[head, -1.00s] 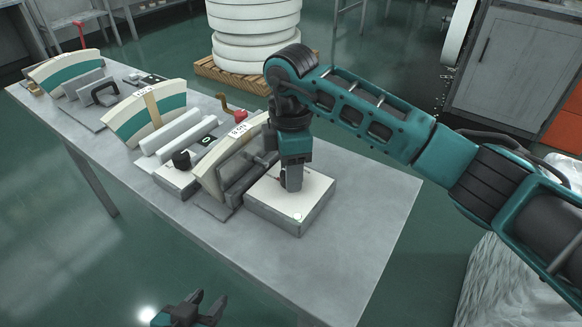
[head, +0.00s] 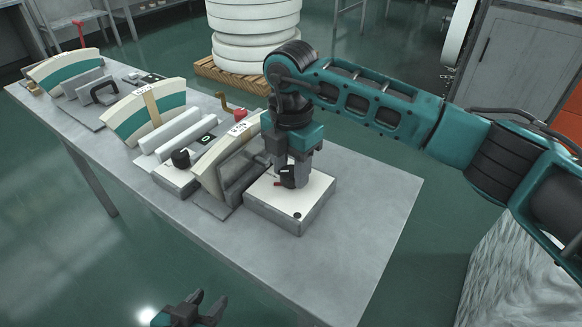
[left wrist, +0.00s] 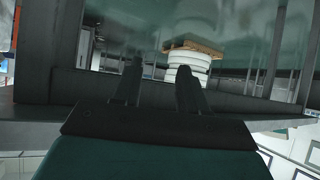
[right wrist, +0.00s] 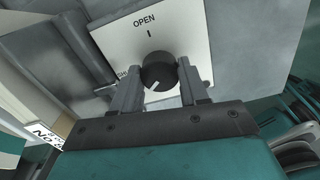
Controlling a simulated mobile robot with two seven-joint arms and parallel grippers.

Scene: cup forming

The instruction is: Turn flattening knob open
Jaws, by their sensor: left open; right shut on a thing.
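The flattening knob (head: 288,178) is a round black dial on the white top of a grey box (head: 258,213) near the table's right end. In the right wrist view the knob (right wrist: 158,72) sits between the two fingers of my right gripper (right wrist: 160,85), which is shut on it. A pale line on the knob points down, slightly left. The word OPEN and a short mark are printed above it; another label at left is partly hidden by a finger. In the head view my right gripper (head: 291,171) points down at the box. My left gripper (head: 206,305) is open and empty below the table's front edge.
Left of the box stand grey blocks and a cream curved gauge (head: 215,168). Another black knob (head: 181,158) and more gauges (head: 145,112) line the table (head: 365,205) farther left. The table's right end is clear. A stack of white discs (head: 255,35) stands behind.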

